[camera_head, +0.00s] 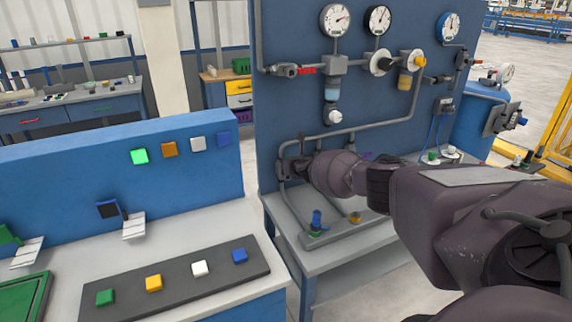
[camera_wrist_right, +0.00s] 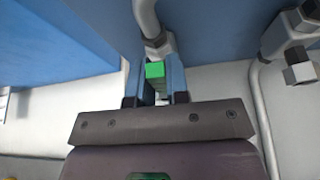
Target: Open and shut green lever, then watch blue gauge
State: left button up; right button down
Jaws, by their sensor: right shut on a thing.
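The green lever (camera_wrist_right: 155,71) shows as a green block between the two blue fingers of my right gripper (camera_wrist_right: 155,80) in the right wrist view. The gripper is shut on it. In the head view my right gripper (camera_head: 297,167) is at the left end of the pipework, low on the blue panel, and the lever is hidden there. The blue gauge (camera_head: 449,26), a round dial with a blue rim, is at the panel's top right. Its needle is too small to read surely. My left gripper is not in view.
Two more gauges (camera_head: 335,20) (camera_head: 378,20) sit on the blue panel (camera_head: 285,100). Pipes run close around my right gripper. A blue valve (camera_head: 317,222) stands on the bench below. A button console (camera_head: 180,285) is at the left, with a gap before the bench.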

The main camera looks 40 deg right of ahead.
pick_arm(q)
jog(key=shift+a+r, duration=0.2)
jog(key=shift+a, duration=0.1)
pick_arm(e)
jog(key=shift+a, duration=0.15)
jog(key=shift+n, duration=0.3)
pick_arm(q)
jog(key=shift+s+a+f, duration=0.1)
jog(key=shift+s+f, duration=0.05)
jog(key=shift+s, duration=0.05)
pick_arm(e)
jog(key=shift+a+f, duration=0.1)
jog(key=c, duration=1.1)
grip_release()
pick_arm(q)
jog(key=shift+p, duration=0.3)
